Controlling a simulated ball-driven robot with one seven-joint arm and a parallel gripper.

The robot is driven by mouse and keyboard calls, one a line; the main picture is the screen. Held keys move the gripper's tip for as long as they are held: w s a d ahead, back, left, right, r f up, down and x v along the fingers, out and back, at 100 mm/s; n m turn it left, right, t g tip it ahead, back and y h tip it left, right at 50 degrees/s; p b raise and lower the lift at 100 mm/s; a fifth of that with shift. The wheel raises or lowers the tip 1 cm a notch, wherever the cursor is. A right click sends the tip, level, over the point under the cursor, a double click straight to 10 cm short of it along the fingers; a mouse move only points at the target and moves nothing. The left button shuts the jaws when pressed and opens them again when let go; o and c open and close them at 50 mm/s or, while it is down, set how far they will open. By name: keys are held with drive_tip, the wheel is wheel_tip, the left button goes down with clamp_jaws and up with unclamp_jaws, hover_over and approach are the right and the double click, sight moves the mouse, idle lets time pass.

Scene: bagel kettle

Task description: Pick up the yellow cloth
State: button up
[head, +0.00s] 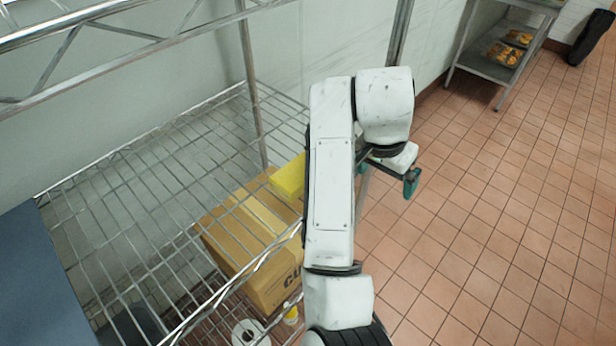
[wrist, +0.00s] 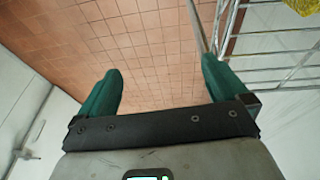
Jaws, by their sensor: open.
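The yellow cloth (head: 288,178) shows as a bright yellow patch at the wire shelf, beside a cardboard box, with its right side hidden behind my arm. In the wrist view the yellow cloth (wrist: 301,8) is cut off at the top right corner and looks crumpled on the wires. My gripper (head: 388,176) is to the right of the shelf, over the tiled floor, clear of the cloth. In the wrist view my gripper (wrist: 160,70) has its two green fingers wide apart with only floor between them.
The wire shelf (head: 120,172) has a metal post (head: 250,85) near the cloth. A cardboard box (head: 262,262), a white roll (head: 250,334) and a small yellow-and-white bottle (head: 291,315) are low by it. A metal rack (head: 490,68) stands far right. The tiled floor (head: 480,230) is open.

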drive_tip(key=a+r+y, duration=0.1)
drive_tip(key=a+r, duration=0.4)
drive_tip(key=a, duration=0.4)
drive_tip(key=a+r+y, duration=0.1)
drive_tip(key=a+r, duration=0.4)
drive_tip(key=a, duration=0.4)
drive_tip(key=b, duration=0.1)
hover_over(297, 171)
drive_tip(key=shift+g, duration=0.4)
drive_tip(key=f, duration=0.4)
drive_tip(key=shift+s+a+f, duration=0.15)
drive_tip(key=shift+a+f, duration=0.1)
drive_tip(key=shift+f, duration=0.15)
drive_tip(key=shift+d+f+p, duration=0.15)
drive_tip(key=shift+f+p, duration=0.15)
drive_tip(key=shift+f, duration=1.05)
drive_tip(key=shift+d+f+p, duration=0.15)
drive_tip(key=shift+f+p, duration=0.1)
drive_tip(key=shift+f, duration=1.05)
drive_tip(key=shift+c, duration=0.2)
drive_tip(key=c, duration=1)
drive_tip(key=shift+r, duration=0.1)
